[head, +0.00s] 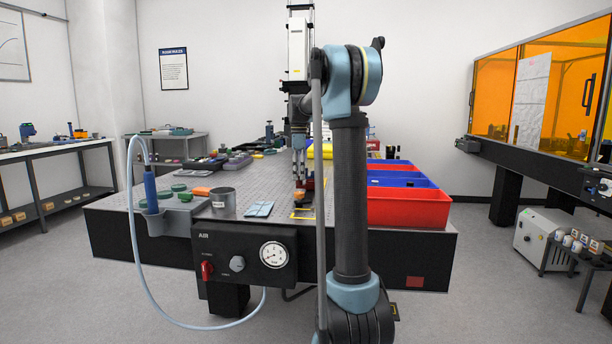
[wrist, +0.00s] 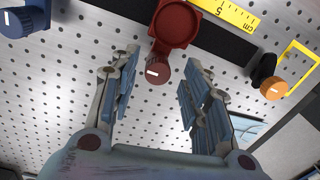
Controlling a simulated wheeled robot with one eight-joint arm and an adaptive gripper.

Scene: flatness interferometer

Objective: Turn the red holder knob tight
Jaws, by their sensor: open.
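In the wrist view, the red holder (wrist: 178,22) is a round dark-red cup at the top of the picture. Its red knob (wrist: 158,71), with a white mark, sticks out from its lower side. My gripper (wrist: 163,76) is open, with a finger on either side of the knob and nothing held. I cannot tell how far the fingertips are above the knob, and no contact shows. In the head view, my gripper (head: 299,170) points down over the perforated table, just above the red holder (head: 309,184); the knob is too small to make out there.
A blue holder (wrist: 25,18) and an orange knob (wrist: 274,88) flank the red one. A yellow scale (wrist: 228,12) lies behind. Red (head: 408,212) and blue bins stand to the right on the table (head: 250,178). A grey cup (head: 223,202) stands at front left.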

